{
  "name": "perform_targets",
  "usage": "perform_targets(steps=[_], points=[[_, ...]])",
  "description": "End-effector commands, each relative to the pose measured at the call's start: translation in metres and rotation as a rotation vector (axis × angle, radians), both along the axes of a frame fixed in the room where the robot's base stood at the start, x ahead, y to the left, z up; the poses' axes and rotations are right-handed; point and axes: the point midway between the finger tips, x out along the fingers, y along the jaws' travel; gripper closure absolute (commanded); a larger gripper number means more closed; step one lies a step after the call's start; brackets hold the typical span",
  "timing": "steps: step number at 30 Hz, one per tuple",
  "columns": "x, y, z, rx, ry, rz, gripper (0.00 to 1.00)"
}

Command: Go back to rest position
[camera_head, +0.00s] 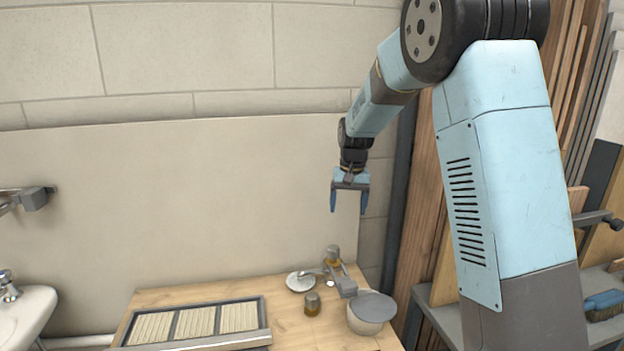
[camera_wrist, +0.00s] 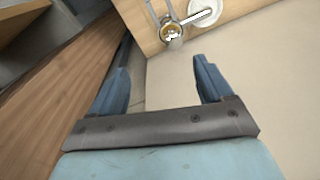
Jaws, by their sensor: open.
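My gripper (camera_head: 349,195) hangs fingers-down in front of the pale wall panel, above the right part of the wooden table (camera_head: 290,311). It is open, with nothing between its two blue fingers. In the wrist view, the gripper (camera_wrist: 160,85) shows its fingers wide apart and empty. It is clear of the table and the things on it.
A sink (camera_head: 22,312) is at left. Wooden boards (camera_head: 431,180) lean at right, with a brush (camera_head: 603,304) on a shelf.

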Motion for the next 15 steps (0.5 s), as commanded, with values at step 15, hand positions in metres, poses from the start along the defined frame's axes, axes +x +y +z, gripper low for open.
perform_targets(steps=[15], points=[[-0.094,-0.054,0.087,0.047,-0.115,0.007,0.21]])
